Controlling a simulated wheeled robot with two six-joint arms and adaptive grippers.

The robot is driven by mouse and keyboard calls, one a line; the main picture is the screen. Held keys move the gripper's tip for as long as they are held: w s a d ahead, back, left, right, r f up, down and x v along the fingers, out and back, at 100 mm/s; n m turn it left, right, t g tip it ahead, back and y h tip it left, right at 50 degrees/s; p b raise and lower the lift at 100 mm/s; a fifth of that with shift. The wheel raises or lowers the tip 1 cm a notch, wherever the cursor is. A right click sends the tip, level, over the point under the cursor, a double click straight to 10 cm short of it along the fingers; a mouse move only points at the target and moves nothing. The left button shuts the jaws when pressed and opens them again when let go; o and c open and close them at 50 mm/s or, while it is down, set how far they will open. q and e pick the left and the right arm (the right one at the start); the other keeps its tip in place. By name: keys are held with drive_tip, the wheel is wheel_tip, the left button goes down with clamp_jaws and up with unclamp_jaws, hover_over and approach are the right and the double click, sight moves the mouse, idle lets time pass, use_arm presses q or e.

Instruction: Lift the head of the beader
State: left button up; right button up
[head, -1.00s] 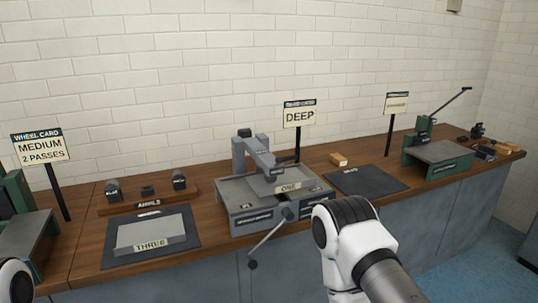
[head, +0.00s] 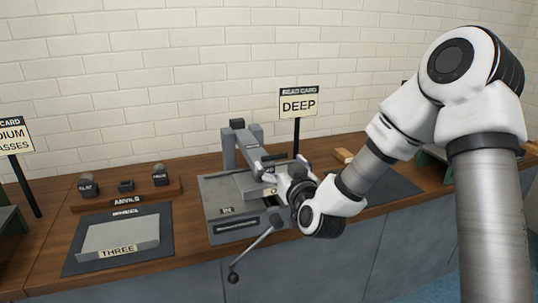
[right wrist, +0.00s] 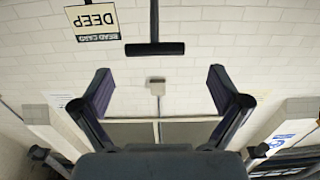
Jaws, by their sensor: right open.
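The beader (head: 218,205) is a grey machine on the bench, with a box base and an upright at its rear. Its head (head: 247,148) is a grey arm sloping down from the upright towards the front. A grey plate (head: 248,187), its label mostly hidden, lies under the head. My right gripper (head: 287,180) is at the right side of the head's front end and hides part of it; I cannot tell whether they touch. In the right wrist view its two fingers (right wrist: 160,88) are wide apart with nothing between them. My left gripper is not in view.
A crank with a dark knob (head: 233,278) juts from the beader's front. A DEEP card (head: 298,104) stands behind. On the left are a plate marked THREE (head: 118,238) and an anvil rack (head: 128,202). A dark mat (head: 392,188) lies right, partly behind my arm.

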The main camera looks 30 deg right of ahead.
sight(277, 157)
drive_tip(key=x, duration=0.5)
drive_tip(key=shift+d+f+p, duration=0.25)
drive_tip(key=shift+d+p, duration=0.05)
drive_tip(key=shift+d, duration=0.15)
drive_tip(key=shift+w, duration=0.2)
drive_tip(key=shift+a, duration=0.2)
